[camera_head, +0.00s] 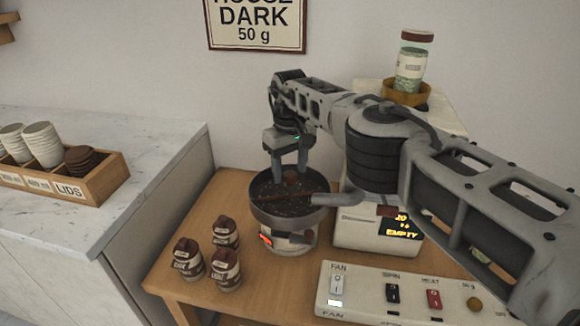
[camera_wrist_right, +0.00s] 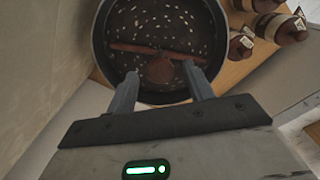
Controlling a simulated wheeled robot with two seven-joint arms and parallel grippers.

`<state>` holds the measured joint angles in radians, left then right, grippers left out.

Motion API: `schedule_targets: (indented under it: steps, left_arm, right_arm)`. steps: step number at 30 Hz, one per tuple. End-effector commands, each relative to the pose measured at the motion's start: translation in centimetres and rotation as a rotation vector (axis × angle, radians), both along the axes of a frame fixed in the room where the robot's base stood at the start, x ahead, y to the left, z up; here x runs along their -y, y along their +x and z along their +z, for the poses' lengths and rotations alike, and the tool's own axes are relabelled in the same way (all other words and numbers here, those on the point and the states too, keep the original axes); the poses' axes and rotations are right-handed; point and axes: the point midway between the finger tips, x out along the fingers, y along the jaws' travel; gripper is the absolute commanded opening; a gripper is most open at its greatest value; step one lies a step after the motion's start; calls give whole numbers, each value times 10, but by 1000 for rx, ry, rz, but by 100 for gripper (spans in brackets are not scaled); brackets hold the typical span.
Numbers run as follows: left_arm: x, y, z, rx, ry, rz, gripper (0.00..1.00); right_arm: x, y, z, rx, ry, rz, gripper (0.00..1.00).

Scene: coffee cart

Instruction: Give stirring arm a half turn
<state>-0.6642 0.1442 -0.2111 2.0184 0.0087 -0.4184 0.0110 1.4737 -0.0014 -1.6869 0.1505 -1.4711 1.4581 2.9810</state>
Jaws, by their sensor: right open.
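The stirring arm (camera_head: 270,196) is a reddish-brown bar lying across the inside of a dark round pan (camera_head: 262,213). A round brown knob (camera_head: 290,177) stands at its middle. In the right wrist view the bar (camera_wrist_right: 134,47) runs across the pan, with the knob (camera_wrist_right: 160,71) just below it. My right gripper (camera_head: 289,172) reaches down over the pan. Its fingers (camera_wrist_right: 160,76) are open, one on each side of the knob, and I cannot tell whether they touch it. My left gripper is not in view.
A switch panel (camera_head: 350,308) lies in front. Several labelled brown jars (camera_head: 226,268) stand left of the pan. A small display machine (camera_head: 355,228) is right of it, partly behind my arm. A jar of green beans (camera_head: 412,65) stands behind. A lids crate (camera_head: 100,190) is on the left counter.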

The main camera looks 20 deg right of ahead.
Motion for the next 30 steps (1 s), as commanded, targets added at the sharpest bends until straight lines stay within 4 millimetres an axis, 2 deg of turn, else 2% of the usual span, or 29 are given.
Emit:
schedule_targets:
  steps: [1,3,7,8,9,18,24,30]
  left_arm:
    - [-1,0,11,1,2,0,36]
    - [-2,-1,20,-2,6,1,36]
    - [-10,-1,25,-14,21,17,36]
    - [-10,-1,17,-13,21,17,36]
    - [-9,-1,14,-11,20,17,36]
    - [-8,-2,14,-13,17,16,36]
    - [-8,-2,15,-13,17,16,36]
    - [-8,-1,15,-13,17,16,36]
  right_arm:
    - [0,0,14,1,0,1,52]
    - [-1,1,28,2,1,2,52]
    - [-3,1,61,3,0,5,52]
    - [-5,2,61,4,0,8,52]
    - [-7,3,70,6,1,11,52]
    - [-7,2,132,3,0,10,52]
    - [-3,1,150,1,-1,4,52]
    - [-2,1,153,1,-1,3,52]
